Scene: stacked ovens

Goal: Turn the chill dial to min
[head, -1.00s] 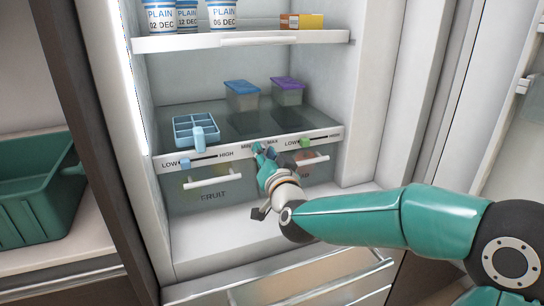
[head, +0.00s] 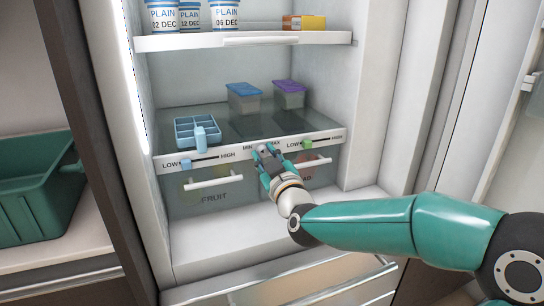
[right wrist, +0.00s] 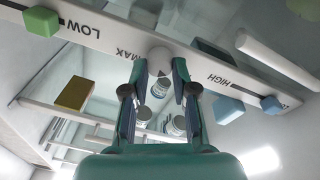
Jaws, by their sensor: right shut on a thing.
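The chill dial is a round pale knob (right wrist: 159,56) on the white shelf-front strip (head: 228,155), between the MIN and MAX labels in the head view. My right gripper (head: 265,158) reaches it from the front. In the right wrist view my right gripper (right wrist: 158,72) has one finger on each side of the knob and is shut on it. The MAX label shows beside the fingers there. The knob's pointer cannot be made out. My left gripper is not in view.
A blue slider (head: 185,164) and a green slider (head: 307,144) sit on the same strip. Below are drawers with handles, one marked FRUIT (head: 213,198). A blue tray (head: 195,130) and two lidded tubs (head: 243,98) stand on the shelf above. A green crate (head: 35,215) stands at left.

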